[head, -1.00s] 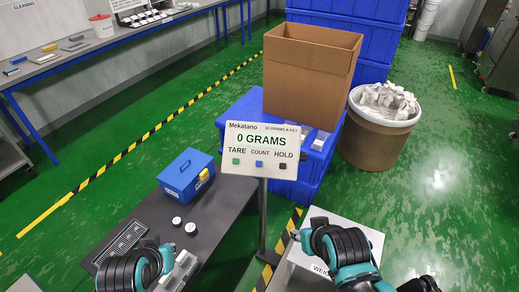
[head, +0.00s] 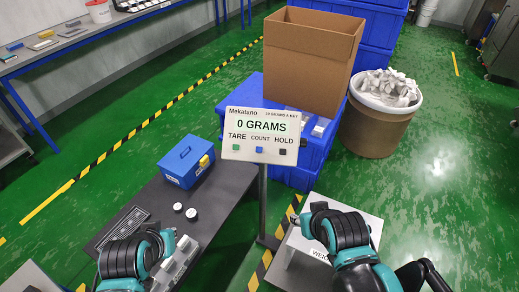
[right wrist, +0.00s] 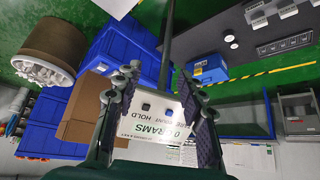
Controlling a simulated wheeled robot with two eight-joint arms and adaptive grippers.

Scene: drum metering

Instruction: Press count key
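The Mekatano panel (head: 240,153) stands on a post in the middle of the head view and reads "0 GRAMS". Its blue COUNT key (head: 259,150) sits between the green TARE key (head: 236,147) and the dark HOLD key (head: 282,152). My right gripper (head: 304,222) is below and right of the panel, apart from it. In the right wrist view its fingers are spread, with the panel (right wrist: 150,128) seen upside down between them; the COUNT key (right wrist: 168,113) shows there, and a finger partly covers the panel. My left gripper (head: 168,241) is low over the dark bench; its fingers are unclear.
A dark bench (head: 225,190) holds a blue box (head: 182,170) and small round pieces. A white-topped stand (head: 372,224) is under my right arm. Behind the panel are a cardboard carton (head: 310,60), blue crates and a drum (head: 372,135) of white pieces.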

